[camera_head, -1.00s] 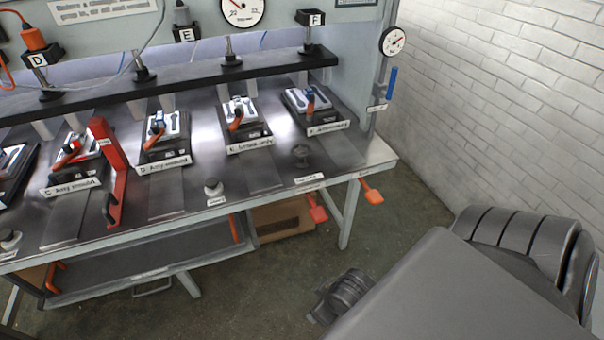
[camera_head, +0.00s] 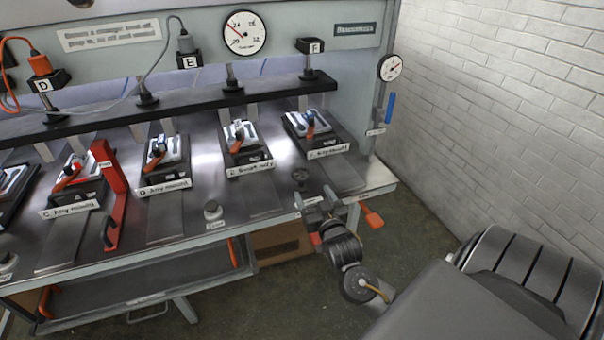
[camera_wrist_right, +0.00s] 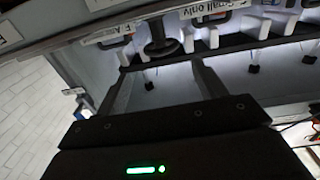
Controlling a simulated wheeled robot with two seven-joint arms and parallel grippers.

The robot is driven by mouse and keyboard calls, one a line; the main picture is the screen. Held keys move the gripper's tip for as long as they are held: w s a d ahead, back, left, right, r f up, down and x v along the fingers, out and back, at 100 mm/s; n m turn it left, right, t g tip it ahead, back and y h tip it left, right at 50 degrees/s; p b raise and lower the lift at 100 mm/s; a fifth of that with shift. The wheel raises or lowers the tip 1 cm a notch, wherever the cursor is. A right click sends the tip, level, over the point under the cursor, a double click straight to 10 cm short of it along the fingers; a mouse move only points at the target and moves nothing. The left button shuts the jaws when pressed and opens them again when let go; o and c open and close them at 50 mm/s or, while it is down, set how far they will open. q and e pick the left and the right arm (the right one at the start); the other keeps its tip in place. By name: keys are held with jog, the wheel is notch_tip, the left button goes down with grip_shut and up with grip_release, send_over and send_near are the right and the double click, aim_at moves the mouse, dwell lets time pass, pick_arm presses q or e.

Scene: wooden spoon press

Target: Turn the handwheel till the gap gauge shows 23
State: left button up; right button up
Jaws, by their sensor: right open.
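A dark knob-like handwheel (camera_head: 300,177) stands on the bench near its front right edge. It also shows in the right wrist view (camera_wrist_right: 160,47), just beyond the fingertips and roughly between them. My right gripper (camera_head: 320,207) is at the bench's front edge, close to the handwheel. In the right wrist view its two fingers (camera_wrist_right: 162,68) are apart with nothing between them. A large white dial (camera_head: 245,33) on the back panel, likely the gap gauge, has a red needle pointing up and left; its exact reading is too small to tell. My left gripper is not in view.
Labelled stations with moulds (camera_head: 240,142) line the bench under a black bar (camera_head: 190,103). A red upright handle (camera_head: 112,195) stands at left. A smaller dial (camera_head: 391,67) is at right. An orange paddle (camera_head: 372,216) sticks out at the front edge, right of my gripper.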

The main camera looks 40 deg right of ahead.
aim_at(302, 173)
jog(key=p+x, duration=0.1)
jog(key=x, duration=0.9)
jog(key=shift+w+d+p, duration=0.15)
jog(key=shift+w+p, duration=0.2)
jog(key=shift+w, duration=0.05)
jog(key=c, duration=0.7)
jog(key=shift+r+m+g+h+p, duration=0.1)
jog(key=shift+m+g+h+p, duration=0.35)
jog(key=shift+m+h, duration=0.6)
jog(key=shift+m+g+h, duration=0.55)
jog(key=shift+g+h, duration=0.2)
jog(key=shift+h, duration=0.4)
jog(key=o, duration=0.7)
jog(key=shift+s+d, duration=0.15)
